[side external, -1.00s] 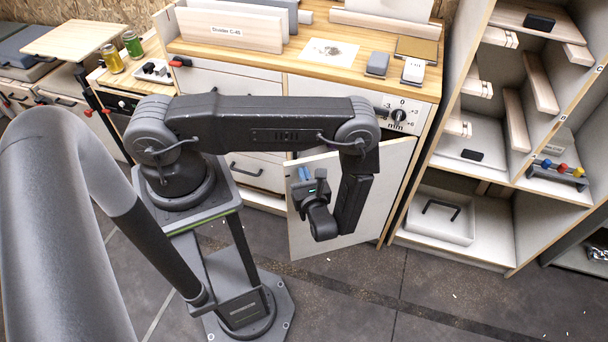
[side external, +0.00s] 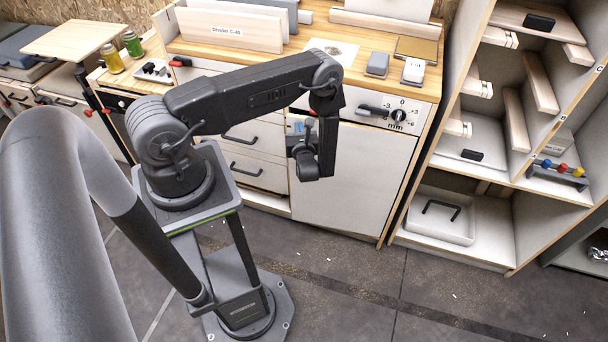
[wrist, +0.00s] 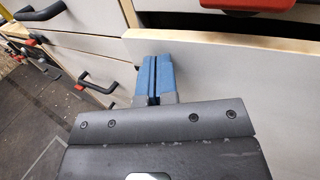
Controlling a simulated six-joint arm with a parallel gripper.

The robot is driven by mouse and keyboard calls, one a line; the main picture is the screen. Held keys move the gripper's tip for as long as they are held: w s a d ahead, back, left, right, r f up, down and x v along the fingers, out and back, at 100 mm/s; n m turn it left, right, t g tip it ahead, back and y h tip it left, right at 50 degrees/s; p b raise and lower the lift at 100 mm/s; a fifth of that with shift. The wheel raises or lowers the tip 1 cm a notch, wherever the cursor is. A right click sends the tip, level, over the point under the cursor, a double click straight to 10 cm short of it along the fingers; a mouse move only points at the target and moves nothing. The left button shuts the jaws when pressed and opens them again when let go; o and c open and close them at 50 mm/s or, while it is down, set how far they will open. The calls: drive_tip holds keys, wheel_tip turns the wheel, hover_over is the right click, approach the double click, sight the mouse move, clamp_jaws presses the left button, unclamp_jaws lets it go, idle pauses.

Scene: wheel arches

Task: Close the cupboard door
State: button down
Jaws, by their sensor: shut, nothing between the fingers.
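The cupboard door (side external: 365,185) is a plain white panel with a wooden edge, below the worktop in the side view. My gripper (side external: 298,127) is in front of the door's upper left part. Its blue fingers (wrist: 154,78) are shut together and empty, close against the door face; whether they touch it is unclear.
Drawers with black handles (side external: 245,170) are left of the door. A black handle (side external: 374,110) and a dial (side external: 397,115) project above it. An open shelf unit (side external: 465,225) stands to the right. The floor (side external: 340,285) in front is clear.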

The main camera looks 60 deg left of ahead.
sight(303, 120)
drive_tip(key=shift+w+a+r, duration=0.1)
drive_tip(key=shift+w+a, duration=1.4)
drive_tip(key=shift+a, duration=0.3)
drive_tip(key=shift+d, duration=0.1)
drive_tip(key=s+d, duration=1)
drive_tip(key=d+r+n+g+h, duration=0.2)
drive_tip(key=r+n+g, duration=0.35)
drive_tip(key=r, duration=0.45)
drive_tip(key=d+r+n+g+h, duration=0.2)
drive_tip(key=d+r+n+g, duration=0.15)
drive_tip(key=r+n, duration=0.45)
drive_tip(key=s+d+r+n+t+h, duration=0.4)
drive_tip(key=d+r+h, duration=0.2)
drive_tip(key=r, duration=0.5)
drive_tip(key=s+d+r+n+t+h, duration=0.4)
drive_tip(key=d+r+h, duration=0.3)
drive_tip(key=d+r, duration=0.2)
wheel_tip(303, 120, up, 2)
drive_tip(key=shift+d+t, duration=0.15)
drive_tip(key=shift+t, duration=0.35)
